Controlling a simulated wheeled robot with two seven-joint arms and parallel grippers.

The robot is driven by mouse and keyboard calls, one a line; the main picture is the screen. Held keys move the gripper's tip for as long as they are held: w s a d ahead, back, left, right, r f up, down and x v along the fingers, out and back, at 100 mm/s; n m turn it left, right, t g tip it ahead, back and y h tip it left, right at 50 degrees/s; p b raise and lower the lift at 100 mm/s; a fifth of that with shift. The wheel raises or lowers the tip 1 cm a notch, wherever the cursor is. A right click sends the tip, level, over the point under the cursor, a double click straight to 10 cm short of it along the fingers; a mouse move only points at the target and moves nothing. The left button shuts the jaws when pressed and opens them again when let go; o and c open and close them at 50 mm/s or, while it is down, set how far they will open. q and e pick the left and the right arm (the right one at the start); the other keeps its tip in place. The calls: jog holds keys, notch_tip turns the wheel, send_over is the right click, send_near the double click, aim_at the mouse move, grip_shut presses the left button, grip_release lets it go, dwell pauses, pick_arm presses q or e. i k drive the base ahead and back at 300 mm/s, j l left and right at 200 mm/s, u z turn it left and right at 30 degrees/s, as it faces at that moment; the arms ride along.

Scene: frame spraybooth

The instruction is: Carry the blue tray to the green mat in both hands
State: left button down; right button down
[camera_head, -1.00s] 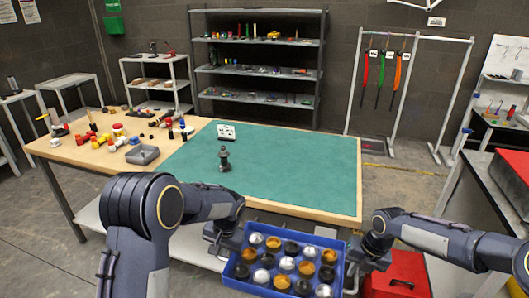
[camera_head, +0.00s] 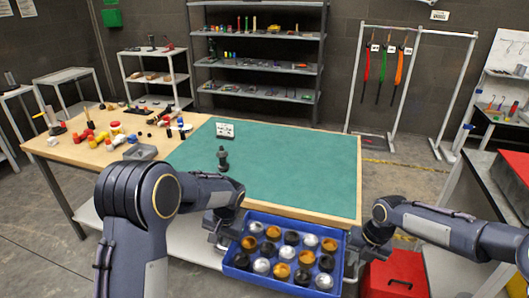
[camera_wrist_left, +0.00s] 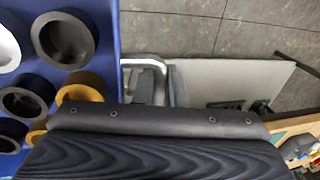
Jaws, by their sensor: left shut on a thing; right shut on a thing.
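The blue tray (camera_head: 336,284) is held between my two grippers in front of the table's near edge, in the head view. It carries several black, silver and orange round pieces. My left gripper (camera_head: 228,238) is shut on the tray's left side, and my right gripper (camera_head: 356,252) is shut on its right side. In the left wrist view the tray's blue surface (camera_wrist_left: 98,62) fills the left, with a metal handle (camera_wrist_left: 145,62) at my left fingers. The green mat (camera_head: 290,170) lies on the table beyond the tray, apart from it.
A dark figure-like piece (camera_head: 223,160) and a white card (camera_head: 226,130) stand on the mat. A grey box (camera_head: 141,152) and several coloured items lie on the wooden table (camera_head: 75,150) to the left. A red case (camera_head: 395,275) is low at right. The mat's middle and right are clear.

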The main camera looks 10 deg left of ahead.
aim_at(298, 175)
jog(key=i, duration=1.55)
